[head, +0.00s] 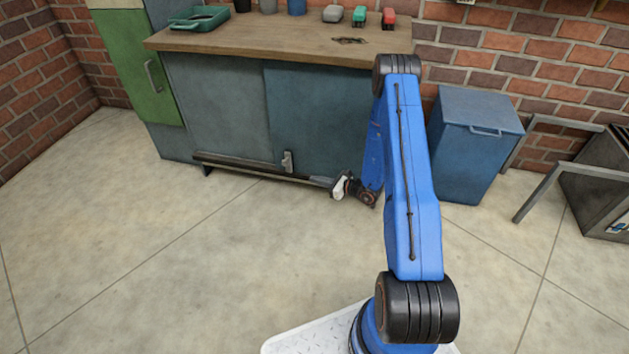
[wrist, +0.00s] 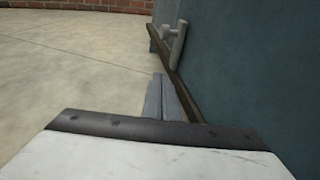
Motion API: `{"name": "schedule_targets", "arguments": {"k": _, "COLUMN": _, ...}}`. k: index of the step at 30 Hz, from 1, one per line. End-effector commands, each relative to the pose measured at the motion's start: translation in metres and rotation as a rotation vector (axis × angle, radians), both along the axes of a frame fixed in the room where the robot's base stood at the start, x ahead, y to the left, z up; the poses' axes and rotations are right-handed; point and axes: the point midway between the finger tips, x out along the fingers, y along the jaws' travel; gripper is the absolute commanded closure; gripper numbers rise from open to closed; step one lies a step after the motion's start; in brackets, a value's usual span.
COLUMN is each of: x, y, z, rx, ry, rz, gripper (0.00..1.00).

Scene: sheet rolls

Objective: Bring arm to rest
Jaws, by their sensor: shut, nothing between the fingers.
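My blue arm reaches up from my base and folds down in front of the workbench cabinet (head: 215,105). My gripper (head: 313,179) is low at the foot of the cabinet and points left along its front. In the wrist view my gripper (wrist: 163,97) shows its grey fingers together, with nothing between them. The teal cabinet front (wrist: 250,75) is close on the right side there. A grey upright handle (head: 287,161) stands at the cabinet's lower edge, left of my gripper; it also shows ahead in the wrist view (wrist: 175,45).
A dark rail (head: 240,169) runs along the cabinet's foot. The wooden bench top (head: 280,43) carries a green tray (head: 200,18) and several small items. A blue bin (head: 468,150) stands right of my arm, with a grey metal frame (head: 555,178) beyond. The floor (head: 150,250) at left is clear.

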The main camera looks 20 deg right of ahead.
Motion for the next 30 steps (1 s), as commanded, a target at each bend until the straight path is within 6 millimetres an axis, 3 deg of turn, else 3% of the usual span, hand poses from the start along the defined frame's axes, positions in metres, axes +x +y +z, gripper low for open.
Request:
{"name": "schedule_targets", "arguments": {"k": 10, "x": 0.000, "y": 0.001, "z": 0.001, "rx": -0.001, "ry": -0.001, "rz": 0.002, "gripper": 1.00}}
{"name": "schedule_targets", "arguments": {"k": 14, "x": 0.002, "y": 0.008, "z": 0.019, "rx": -0.013, "ry": -0.018, "rz": 0.037, "gripper": 1.00}}
{"name": "schedule_targets", "arguments": {"k": 22, "x": -0.007, "y": 0.050, "z": 0.107, "rx": -0.084, "ry": -0.104, "rz": 0.239, "gripper": 1.00}}
{"name": "schedule_targets", "arguments": {"k": 30, "x": -0.038, "y": 0.094, "z": 0.191, "rx": -0.185, "ry": -0.190, "rz": 0.460, "gripper": 1.00}}
